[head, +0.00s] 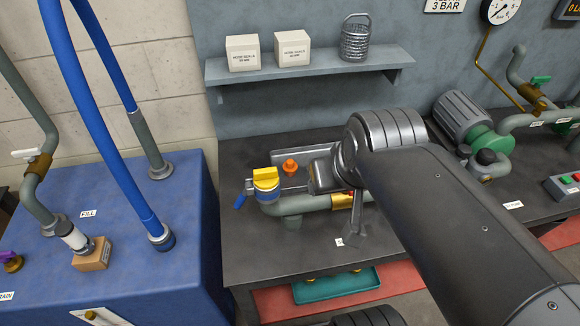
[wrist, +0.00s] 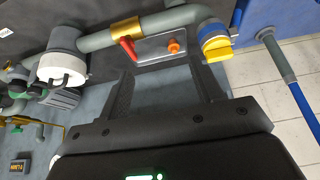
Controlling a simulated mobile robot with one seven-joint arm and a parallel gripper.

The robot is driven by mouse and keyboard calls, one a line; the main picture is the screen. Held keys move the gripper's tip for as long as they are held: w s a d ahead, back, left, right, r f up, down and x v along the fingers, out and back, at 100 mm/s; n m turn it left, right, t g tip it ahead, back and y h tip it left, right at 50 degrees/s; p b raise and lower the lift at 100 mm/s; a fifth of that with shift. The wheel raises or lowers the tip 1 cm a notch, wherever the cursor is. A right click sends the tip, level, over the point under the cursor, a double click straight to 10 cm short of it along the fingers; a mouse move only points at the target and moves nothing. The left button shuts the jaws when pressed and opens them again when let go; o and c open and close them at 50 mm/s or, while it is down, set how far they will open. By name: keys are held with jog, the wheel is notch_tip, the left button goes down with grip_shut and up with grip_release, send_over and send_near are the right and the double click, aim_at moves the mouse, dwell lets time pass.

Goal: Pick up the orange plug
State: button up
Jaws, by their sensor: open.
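The orange plug (head: 290,166) is small and knobbed. It stands in a shallow grey metal tray (head: 291,182) on the dark bench, behind the grey pipe. In the wrist view the orange plug (wrist: 173,46) shows ahead of my gripper, between the lines of its two fingers, on the tray (wrist: 152,56). My gripper (wrist: 165,75) is open and empty, and apart from the plug. In the head view my arm reaches in from the right, and its wrist end is just right of the plug; the fingertips are mostly hidden there.
A grey pipe (head: 292,205) with a yellow-capped fitting (head: 265,178) and a brass valve (head: 342,200) runs in front of the tray. The valve's red handle (wrist: 128,48) is near the plug. A shelf (head: 310,70) with two boxes and a wire basket hangs behind.

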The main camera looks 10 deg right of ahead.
jog(key=shift+c, duration=0.2)
jog(key=n+g, duration=0.6)
jog(key=n, duration=0.2)
send_over(290, 161)
jog(key=f, duration=1.6)
jog(key=shift+w+d+f, duration=0.15)
jog(key=shift+w+d, duration=0.05)
jog(key=shift+w, duration=0.05)
jog(key=shift+w+f, duration=0.15)
jog(key=shift+f, duration=0.1)
notch_tip(290, 161, down, 5)
jog(key=shift+f, duration=0.2)
jog(key=shift+s+a+f, duration=0.1)
jog(key=shift+s+f, duration=0.05)
jog(key=shift+f, duration=0.75)
jog(key=shift+s+a+f, duration=0.1)
jog(key=shift+s+f, duration=0.05)
jog(key=shift+f, duration=0.75)
jog(key=shift+s+f, duration=0.15)
jog(key=shift+f, duration=0.75)
jog(key=shift+c, duration=0.4)
